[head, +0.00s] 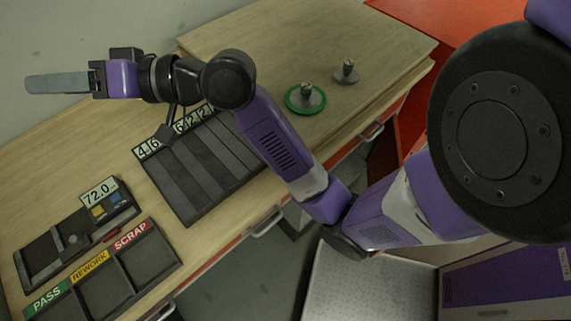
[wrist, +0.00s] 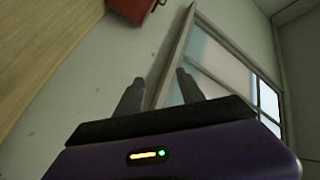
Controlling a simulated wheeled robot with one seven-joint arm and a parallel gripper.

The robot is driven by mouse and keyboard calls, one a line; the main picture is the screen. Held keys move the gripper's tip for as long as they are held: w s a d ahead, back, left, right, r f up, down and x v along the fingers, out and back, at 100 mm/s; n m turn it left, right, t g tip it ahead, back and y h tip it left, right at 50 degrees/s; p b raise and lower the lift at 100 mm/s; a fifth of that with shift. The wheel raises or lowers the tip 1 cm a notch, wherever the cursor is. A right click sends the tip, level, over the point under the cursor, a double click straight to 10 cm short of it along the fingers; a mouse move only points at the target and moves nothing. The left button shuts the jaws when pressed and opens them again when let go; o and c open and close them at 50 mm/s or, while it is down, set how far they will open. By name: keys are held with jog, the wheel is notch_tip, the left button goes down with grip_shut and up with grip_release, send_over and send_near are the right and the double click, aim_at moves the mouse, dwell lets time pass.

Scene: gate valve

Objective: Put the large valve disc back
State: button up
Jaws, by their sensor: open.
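Two grey discs with upright stems stand on the wooden bench. The larger disc (head: 306,98) has a green rim or ring around it; I cannot tell whether that ring is part of it. The smaller disc (head: 347,73) stands just behind and to its right, apart from it. My gripper (head: 36,84) is raised at the far left of the head view, well away from both discs. In the wrist view my gripper (wrist: 160,79) is open, with nothing between its fingers. Neither disc shows in the wrist view.
A dark slotted rack (head: 200,168) with number labels lies on the bench under my arm. A gauge unit reading 72.0 (head: 98,192) and a tray marked PASS, REWORK and SCRAP (head: 108,285) are at lower left. The bench (head: 240,32) is clear behind the discs.

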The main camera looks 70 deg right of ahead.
jog(key=s+a+f+m+h, duration=0.2)
jog(key=s+a+f+h, duration=0.1)
jog(key=s+f, duration=0.5)
jog(key=s+a+f+m+h, duration=0.25)
jog(key=s+f, duration=0.25)
jog(key=f, duration=0.4)
jog(key=s+f+n+g, duration=0.1)
jog(key=s+n, duration=0.4)
jog(key=s, duration=0.6)
jog(key=s+d+f+n+g, duration=0.1)
jog(key=s+f+n, duration=0.2)
jog(key=s, duration=0.9)
jog(key=shift+n+g, duration=0.3)
jog(key=shift+n, duration=0.55)
